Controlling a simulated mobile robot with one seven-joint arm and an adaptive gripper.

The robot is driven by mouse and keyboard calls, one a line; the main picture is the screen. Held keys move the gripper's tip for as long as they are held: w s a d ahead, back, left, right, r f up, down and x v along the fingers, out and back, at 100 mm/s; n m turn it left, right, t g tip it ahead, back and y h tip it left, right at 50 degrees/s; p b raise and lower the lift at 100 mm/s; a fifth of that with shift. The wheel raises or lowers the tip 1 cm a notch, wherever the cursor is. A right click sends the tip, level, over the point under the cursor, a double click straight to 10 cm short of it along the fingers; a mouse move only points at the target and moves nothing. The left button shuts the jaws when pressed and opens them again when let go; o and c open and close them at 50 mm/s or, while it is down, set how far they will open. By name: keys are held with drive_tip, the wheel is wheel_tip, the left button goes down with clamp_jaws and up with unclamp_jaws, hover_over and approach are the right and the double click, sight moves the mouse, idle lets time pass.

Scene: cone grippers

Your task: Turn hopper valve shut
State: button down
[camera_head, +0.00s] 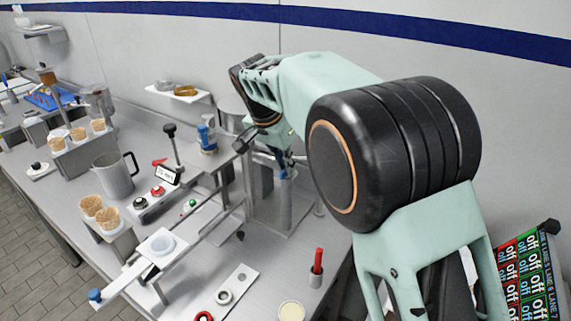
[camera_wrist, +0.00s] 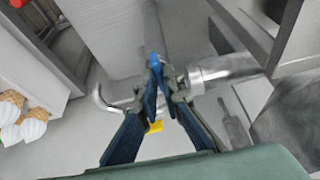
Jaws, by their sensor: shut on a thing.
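My gripper (camera_wrist: 162,82) is shut on the blue valve handle (camera_wrist: 154,53) in the wrist view. The handle shows just beyond my fingertips, and the rest of it is hidden between them. A horizontal metal pipe (camera_wrist: 232,68) runs from the right to behind my fingers, and a curved metal spout end (camera_wrist: 103,97) shows to their left. In the head view my gripper (camera_head: 284,170) is low beside the metal stand, mostly hidden by my arm. The grey hopper (camera_head: 232,112) is partly hidden behind my arm. I cannot tell the handle's exact angle.
A red upright handle (camera_head: 317,262) stands below my arm. A wall shelf (camera_head: 180,98) is behind.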

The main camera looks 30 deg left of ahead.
drive_tip(key=c, duration=2.1)
unclamp_jaws()
drive_tip(key=v, duration=1.2)
drive_tip(key=shift+w, duration=0.1)
